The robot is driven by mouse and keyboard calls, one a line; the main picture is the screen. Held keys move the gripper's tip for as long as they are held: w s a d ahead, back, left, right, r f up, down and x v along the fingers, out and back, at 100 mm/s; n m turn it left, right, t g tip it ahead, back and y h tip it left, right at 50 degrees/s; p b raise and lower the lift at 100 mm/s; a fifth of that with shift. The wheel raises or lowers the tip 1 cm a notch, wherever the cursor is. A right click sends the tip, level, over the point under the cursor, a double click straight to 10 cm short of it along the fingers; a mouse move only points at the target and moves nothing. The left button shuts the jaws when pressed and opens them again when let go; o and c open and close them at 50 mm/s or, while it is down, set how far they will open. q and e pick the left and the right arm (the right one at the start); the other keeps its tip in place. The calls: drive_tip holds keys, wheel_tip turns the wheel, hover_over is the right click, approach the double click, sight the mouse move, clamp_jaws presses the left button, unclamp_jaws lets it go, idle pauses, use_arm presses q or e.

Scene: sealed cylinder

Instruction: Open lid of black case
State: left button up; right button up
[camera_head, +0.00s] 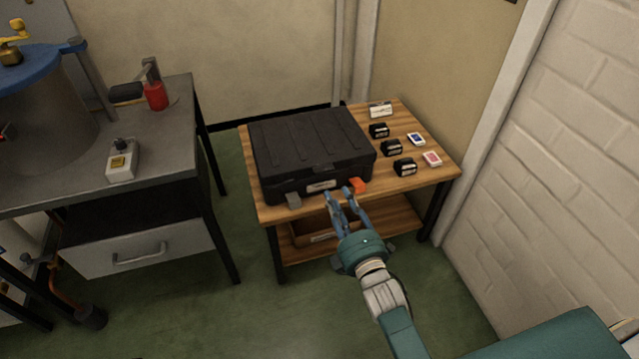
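The black case (312,147) lies on the wooden table (411,184) with its ribbed lid down. Its front side faces me. A grey latch (293,200) shows at the left of the front, and an orange latch-like piece (357,186) at the right. A small pale label (321,185) sits between them. My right gripper (346,196) is just in front of the case, close to the orange piece. Its blue fingers are apart with nothing seen between them. I cannot tell whether a finger touches the case. My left gripper is out of view.
Several small black boxes (391,148) and two card packs (431,159) lie right of the case. A lower shelf (396,216) holds a brown tray. A grey workbench (182,122) stands at left, a white brick wall (565,170) at right. Green floor (250,300) lies open in front.

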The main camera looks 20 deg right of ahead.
sight(325, 171)
drive_tip(key=w+b, duration=0.2)
drive_tip(key=w, duration=0.8)
drive_tip(key=shift+a, duration=0.15)
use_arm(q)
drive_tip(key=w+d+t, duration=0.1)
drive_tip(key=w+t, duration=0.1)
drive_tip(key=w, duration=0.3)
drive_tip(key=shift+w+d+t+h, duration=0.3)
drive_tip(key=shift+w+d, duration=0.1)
use_arm(e)
drive_tip(key=shift+w, duration=0.3)
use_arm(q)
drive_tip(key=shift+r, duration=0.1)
use_arm(e)
clamp_jaws()
